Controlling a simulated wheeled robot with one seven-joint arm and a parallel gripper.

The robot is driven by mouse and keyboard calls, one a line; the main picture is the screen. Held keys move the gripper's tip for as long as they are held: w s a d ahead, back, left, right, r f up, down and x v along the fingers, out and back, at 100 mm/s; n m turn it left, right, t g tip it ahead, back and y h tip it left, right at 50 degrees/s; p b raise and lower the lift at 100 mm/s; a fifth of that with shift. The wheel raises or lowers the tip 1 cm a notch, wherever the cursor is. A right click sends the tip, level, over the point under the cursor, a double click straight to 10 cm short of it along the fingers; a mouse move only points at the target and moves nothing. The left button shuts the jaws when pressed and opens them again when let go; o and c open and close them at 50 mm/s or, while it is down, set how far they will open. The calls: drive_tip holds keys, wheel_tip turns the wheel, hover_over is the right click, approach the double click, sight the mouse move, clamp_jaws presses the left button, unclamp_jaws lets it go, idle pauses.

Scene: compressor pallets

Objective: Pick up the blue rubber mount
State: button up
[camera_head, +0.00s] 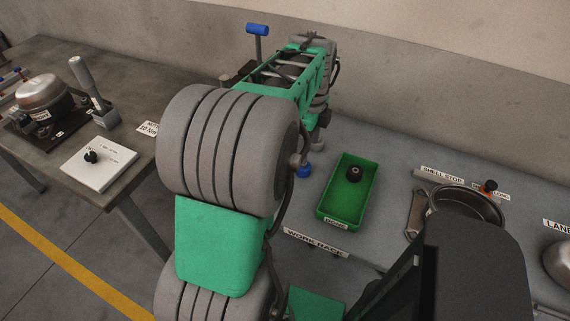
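A small blue piece (304,170), which looks like the blue rubber mount, shows on the grey worktop just right of my arm, left of the green tray. My arm and its cable partly cover it, so I cannot tell its full shape. My arm reaches from the bottom of the view towards the back wall. Its far end is at the top centre, beyond the blue piece. My gripper's fingers are hidden or too small to make out.
A green tray (327,211) labelled DONE holds a black mount (354,174). A blue-topped tool (257,30) rises behind my arm. A bench (45,65) at left carries a compressor (42,92) and a white block (98,165).

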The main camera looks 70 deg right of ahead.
sight(305, 166)
drive_tip(key=f, duration=0.7)
drive_tip(key=shift+w+a+f+p, duration=0.15)
drive_tip(key=shift+a+f+p, duration=0.1)
drive_tip(key=shift+f+p, duration=0.15)
clamp_jaws()
